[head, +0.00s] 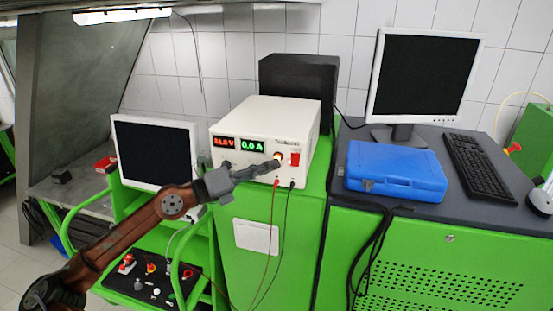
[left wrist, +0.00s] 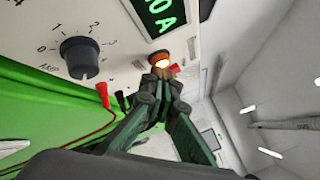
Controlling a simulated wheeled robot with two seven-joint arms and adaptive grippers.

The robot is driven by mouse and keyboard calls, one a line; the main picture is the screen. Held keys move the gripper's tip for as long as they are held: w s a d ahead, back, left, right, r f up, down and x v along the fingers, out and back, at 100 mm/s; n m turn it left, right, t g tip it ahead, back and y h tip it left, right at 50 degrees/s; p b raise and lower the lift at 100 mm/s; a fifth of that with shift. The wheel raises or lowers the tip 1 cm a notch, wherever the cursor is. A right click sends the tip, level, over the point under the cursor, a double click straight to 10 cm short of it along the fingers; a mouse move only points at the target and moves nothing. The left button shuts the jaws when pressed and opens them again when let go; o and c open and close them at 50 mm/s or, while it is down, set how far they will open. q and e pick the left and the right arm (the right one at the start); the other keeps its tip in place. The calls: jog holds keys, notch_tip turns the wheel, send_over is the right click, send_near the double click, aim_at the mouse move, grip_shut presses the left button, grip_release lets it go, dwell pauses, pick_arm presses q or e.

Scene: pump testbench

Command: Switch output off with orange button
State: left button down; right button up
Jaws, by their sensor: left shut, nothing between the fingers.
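The orange button (left wrist: 160,58) glows on the front panel of the white power supply (head: 265,112). It also shows in the head view (head: 277,156), partly behind my fingertips. My left gripper (head: 274,165) reaches in from the left with its fingers shut and empty, pointing at the button. In the left wrist view, my left gripper's tips (left wrist: 161,74) are right at the button; I cannot tell whether they touch it. The red voltage display (head: 224,142) is lit, and the green display (head: 252,145) reads 0.0 A. My right gripper is not in view.
A red switch (head: 295,159) sits just right of the button. A dark knob (left wrist: 82,57) is on the same panel. Red and black leads hang from the panel's lower edge. A blue case (head: 395,171) and a keyboard (head: 474,165) lie on the right bench.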

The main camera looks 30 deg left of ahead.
pick_arm(q)
jog(key=shift+w, duration=0.15)
dwell(0.3)
jog(key=shift+s+d, duration=0.1)
jog(key=shift+s, duration=0.5)
jog(key=s, duration=0.3)
jog(key=s+d+p, duration=0.1)
jog(key=s, duration=0.1)
jog(key=shift+s+d, duration=0.2)
jog(key=shift+s, duration=0.2)
